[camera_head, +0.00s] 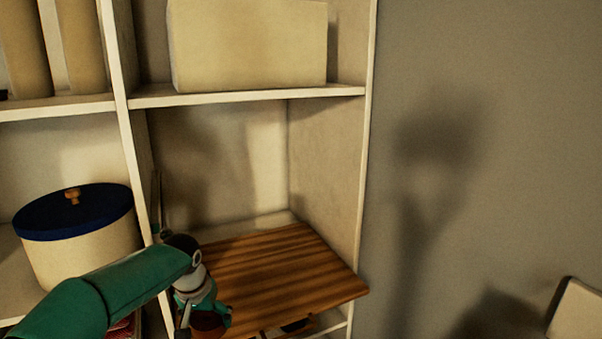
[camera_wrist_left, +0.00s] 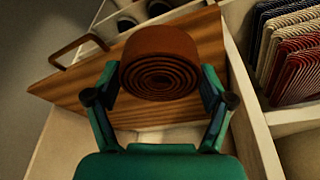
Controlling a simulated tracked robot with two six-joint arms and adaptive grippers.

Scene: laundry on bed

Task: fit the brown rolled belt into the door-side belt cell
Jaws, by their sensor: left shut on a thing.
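The brown rolled belt (camera_wrist_left: 165,62) is a spiral coil between the two fingers of my left gripper (camera_wrist_left: 160,82) in the left wrist view. The gripper is shut on it, above a wooden board or drawer front. In the head view my left gripper (camera_head: 203,303) is at the lower middle, at the left edge of the slatted wooden surface (camera_head: 285,270); a dark brown part of the belt (camera_head: 210,322) shows below it. I cannot tell which cell is the door-side belt cell. My right gripper is not in view.
A white shelf post (camera_head: 128,130) stands close beside my left gripper. A round box with a blue lid (camera_head: 75,220) is left; a cream box (camera_head: 250,45) is above. Folded striped cloths (camera_wrist_left: 290,55) fill a cell at right in the wrist view. A curved handle (camera_wrist_left: 75,48) juts from the board.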

